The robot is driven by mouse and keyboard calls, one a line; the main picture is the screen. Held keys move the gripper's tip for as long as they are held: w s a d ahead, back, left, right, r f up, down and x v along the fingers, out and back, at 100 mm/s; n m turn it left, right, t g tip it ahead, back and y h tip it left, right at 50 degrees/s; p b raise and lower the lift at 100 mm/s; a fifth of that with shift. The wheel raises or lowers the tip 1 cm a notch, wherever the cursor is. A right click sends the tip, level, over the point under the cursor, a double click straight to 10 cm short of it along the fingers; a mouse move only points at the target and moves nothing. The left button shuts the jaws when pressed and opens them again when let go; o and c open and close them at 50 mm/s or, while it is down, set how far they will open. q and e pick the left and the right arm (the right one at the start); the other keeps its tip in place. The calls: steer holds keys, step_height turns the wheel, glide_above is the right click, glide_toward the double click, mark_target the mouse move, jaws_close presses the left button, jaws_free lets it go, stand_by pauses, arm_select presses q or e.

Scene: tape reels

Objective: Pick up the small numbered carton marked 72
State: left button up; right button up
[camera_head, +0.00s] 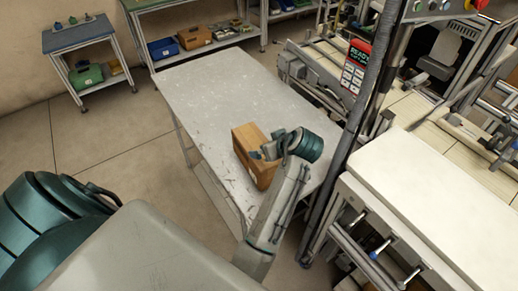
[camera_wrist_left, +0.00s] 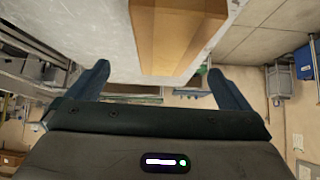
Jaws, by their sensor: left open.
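No carton with a readable 72 shows in either view. A brown box (camera_head: 243,159) stands on the grey table near its front right edge. It also shows in the left wrist view (camera_wrist_left: 180,30), top centre, with no number readable. My left gripper (camera_head: 264,152) is at the box in the head view, and the wrist hides part of the box. In the left wrist view my left gripper (camera_wrist_left: 158,70) has its fingers spread apart with nothing between the tips; the box lies beyond them. Whether they touch the box cannot be told. My right gripper is not in view.
The grey table (camera_head: 205,95) is bare to the left of and behind the box. A dark post (camera_head: 362,110) and a white-topped bench (camera_head: 430,180) stand close on the right. Shelves with a blue bin (camera_head: 163,48), a brown crate (camera_head: 194,37) and a green bin (camera_head: 86,76) stand behind.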

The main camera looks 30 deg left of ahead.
mark_target(257, 145)
arm_select(q)
steer(key=a+f+b, duration=0.2)
steer(key=b, duration=0.1)
steer(key=shift+s, duration=0.25)
steer(key=shift+a+f, duration=0.1)
steer(key=shift+a, duration=0.05)
steer(key=shift+w+a+f+b, duration=0.7)
steer(key=shift+w+a+f, duration=0.05)
steer(key=shift+w, duration=0.1)
steer(key=a+f+b, duration=0.2)
steer(key=a+b, duration=0.1)
steer(key=shift+w, duration=0.4)
steer(key=shift+w+a+f+b, duration=0.1)
steer(key=shift+w+a+b, duration=0.05)
steer(key=shift+w+b, duration=0.15)
steer(key=shift+s, duration=0.1)
